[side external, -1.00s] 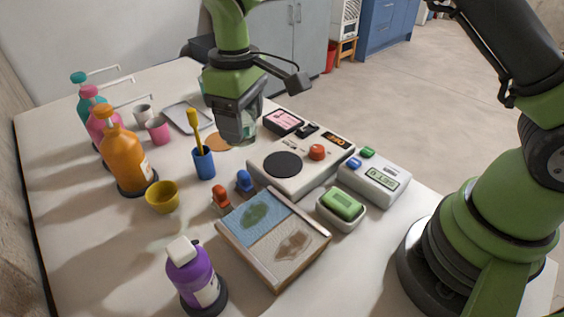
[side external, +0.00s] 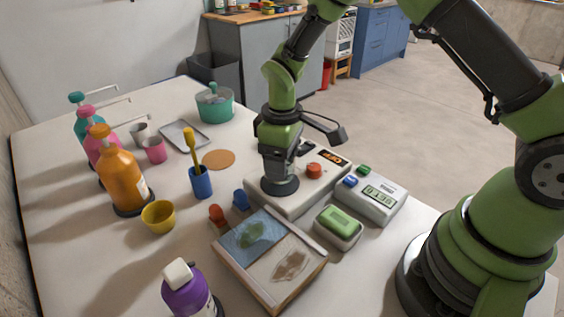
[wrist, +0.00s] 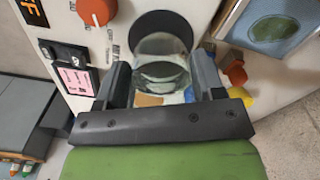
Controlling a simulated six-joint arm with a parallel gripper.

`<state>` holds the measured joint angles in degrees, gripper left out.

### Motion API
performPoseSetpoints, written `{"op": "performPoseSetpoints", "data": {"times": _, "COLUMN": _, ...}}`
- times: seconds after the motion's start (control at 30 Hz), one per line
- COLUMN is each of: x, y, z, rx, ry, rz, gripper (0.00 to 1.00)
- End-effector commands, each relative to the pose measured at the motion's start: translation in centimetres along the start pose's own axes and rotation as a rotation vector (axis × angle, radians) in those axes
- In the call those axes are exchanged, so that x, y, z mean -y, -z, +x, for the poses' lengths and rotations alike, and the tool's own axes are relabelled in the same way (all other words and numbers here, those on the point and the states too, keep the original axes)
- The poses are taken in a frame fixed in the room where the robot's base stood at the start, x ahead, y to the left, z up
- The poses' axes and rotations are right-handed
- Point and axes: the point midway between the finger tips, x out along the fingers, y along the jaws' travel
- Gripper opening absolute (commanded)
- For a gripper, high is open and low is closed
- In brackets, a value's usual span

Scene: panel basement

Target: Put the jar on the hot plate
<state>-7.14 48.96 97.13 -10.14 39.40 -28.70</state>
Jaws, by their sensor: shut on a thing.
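The hot plate is a white box (side external: 312,193) with a round black disc (side external: 280,187), a red-orange knob (side external: 314,171) and a display reading OFF. My gripper (side external: 279,170) points down over the disc. In the wrist view its fingers (wrist: 161,62) are closed on the sides of the clear glass jar (wrist: 160,68). The black disc (wrist: 160,25) shows just past and behind the jar. In the side view the jar is mostly hidden by the fingers. I cannot tell whether its base touches the disc.
Near the hot plate are a scale (side external: 370,203), a green soap in a dish (side external: 338,222) and a framed picture tray (side external: 270,258). A cork coaster (side external: 218,159), blue cup with toothbrush (side external: 201,182), pump bottles (side external: 122,175) and a teal pot (side external: 214,106) stand left.

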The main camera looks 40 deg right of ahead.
Motion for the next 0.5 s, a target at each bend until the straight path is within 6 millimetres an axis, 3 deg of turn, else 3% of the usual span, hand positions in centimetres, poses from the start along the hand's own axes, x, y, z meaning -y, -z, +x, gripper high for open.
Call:
{"op": "performPoseSetpoints", "data": {"times": 0.1, "x": 0.01, "y": 0.0, "z": 1.04, "rx": 0.0, "ry": 0.0, "rz": 0.0, "gripper": 0.32}}
{"op": "performPoseSetpoints", "data": {"times": 0.5, "x": 0.0, "y": 0.02, "z": 1.43, "rx": -0.001, "ry": 0.0, "rz": 0.0, "gripper": 0.32}}
